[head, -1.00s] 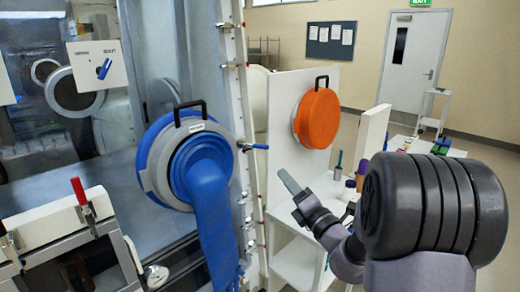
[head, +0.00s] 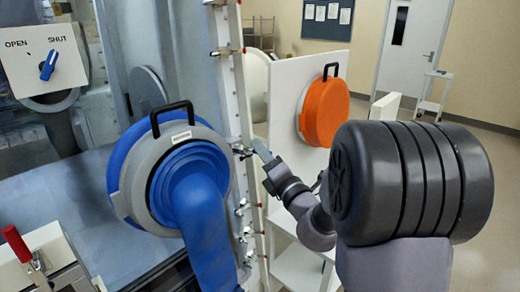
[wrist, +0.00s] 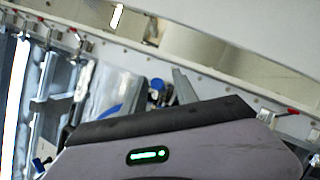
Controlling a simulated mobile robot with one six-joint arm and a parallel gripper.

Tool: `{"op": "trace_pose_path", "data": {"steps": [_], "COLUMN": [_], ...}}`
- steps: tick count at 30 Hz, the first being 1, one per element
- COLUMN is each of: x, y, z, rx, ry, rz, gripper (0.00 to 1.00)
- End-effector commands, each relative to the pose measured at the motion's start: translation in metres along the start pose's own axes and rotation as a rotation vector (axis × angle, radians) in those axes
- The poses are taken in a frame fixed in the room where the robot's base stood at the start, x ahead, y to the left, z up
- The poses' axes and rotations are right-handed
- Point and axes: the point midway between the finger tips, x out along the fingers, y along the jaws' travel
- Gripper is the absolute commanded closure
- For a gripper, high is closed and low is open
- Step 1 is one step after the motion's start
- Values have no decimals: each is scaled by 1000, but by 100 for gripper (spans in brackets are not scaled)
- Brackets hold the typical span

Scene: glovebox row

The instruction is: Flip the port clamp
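The blue port (head: 172,185) with its grey ring and long blue sleeve fills the middle of the head view. A small metal clamp (head: 241,151) sits on the white upright frame to its right; the blue lever seen there earlier is now hidden or too small to make out. My gripper (head: 262,150) is beside this clamp, its light-grey fingertip very close to it; contact cannot be told. In the wrist view a grey finger (wrist: 184,86) shows above my gripper's body, near a small blue piece (wrist: 157,87). The finger gap is not clear.
More small clamps (head: 241,207) line the white frame below. An orange port cover (head: 324,112) hangs on a white panel to the right. A red-handled clamp (head: 17,243) is at lower left. An OPEN/SHUT panel (head: 45,60) with a blue knob is at upper left.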

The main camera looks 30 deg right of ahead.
Motion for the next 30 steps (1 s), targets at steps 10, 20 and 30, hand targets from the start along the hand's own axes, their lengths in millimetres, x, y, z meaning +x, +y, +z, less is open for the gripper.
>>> {"op": "trace_pose_path", "data": {"steps": [10,20,30], "x": [0,0,0], "y": [0,0,0], "z": [0,0,0], "rx": [0,0,-1], "ry": [0,0,-1], "rz": [0,0,1], "gripper": [100,100,100]}}
